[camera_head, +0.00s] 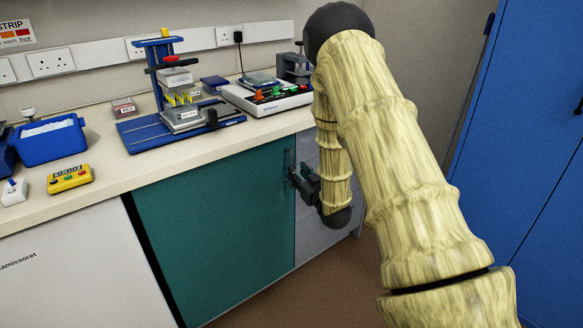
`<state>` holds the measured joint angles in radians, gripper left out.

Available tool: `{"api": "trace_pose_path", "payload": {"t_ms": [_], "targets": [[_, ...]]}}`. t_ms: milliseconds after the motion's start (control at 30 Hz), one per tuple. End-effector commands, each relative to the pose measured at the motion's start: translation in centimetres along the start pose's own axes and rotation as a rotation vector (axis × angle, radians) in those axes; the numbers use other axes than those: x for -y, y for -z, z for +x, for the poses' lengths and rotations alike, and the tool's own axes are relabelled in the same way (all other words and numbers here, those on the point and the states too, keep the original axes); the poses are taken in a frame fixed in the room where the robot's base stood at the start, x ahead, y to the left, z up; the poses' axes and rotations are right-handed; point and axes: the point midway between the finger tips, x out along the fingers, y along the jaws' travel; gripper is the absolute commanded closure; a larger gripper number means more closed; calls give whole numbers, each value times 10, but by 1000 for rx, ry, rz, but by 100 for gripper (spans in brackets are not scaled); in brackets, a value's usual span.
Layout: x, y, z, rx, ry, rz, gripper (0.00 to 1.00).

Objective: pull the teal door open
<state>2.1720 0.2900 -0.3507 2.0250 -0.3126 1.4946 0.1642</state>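The teal door (215,225) is the front of a cupboard under the bench, and it looks closed. Its dark handle (290,162) is near the upper right edge of the door. My gripper (294,176) is at the handle, reaching in from the right. The fingers are dark and small against the handle, so I cannot tell whether they are shut on it or only beside it. My pale, wood-patterned arm comes down from the upper right and hides the area right of the handle.
The benchtop (110,172) above holds a blue stand (170,135), a blue tub (50,142), a yellow device (70,179) and a white instrument (265,100). A white panel (75,270) is left of the door, grey drawers (308,230) right. Brown floor (310,295) in front is clear.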

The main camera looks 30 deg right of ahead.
Motion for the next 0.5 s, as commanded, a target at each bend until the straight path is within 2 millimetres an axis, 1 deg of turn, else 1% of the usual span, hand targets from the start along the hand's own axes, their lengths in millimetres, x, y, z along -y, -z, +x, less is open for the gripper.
{"api": "trace_pose_path", "payload": {"t_ms": [33,200,333,500], "targets": [[0,0,9,-2,1,-1,68],[0,-1,34,0,-1,-2,68],[0,-1,47,0,0,-1,68],[0,-1,55,1,0,-1,68]]}}
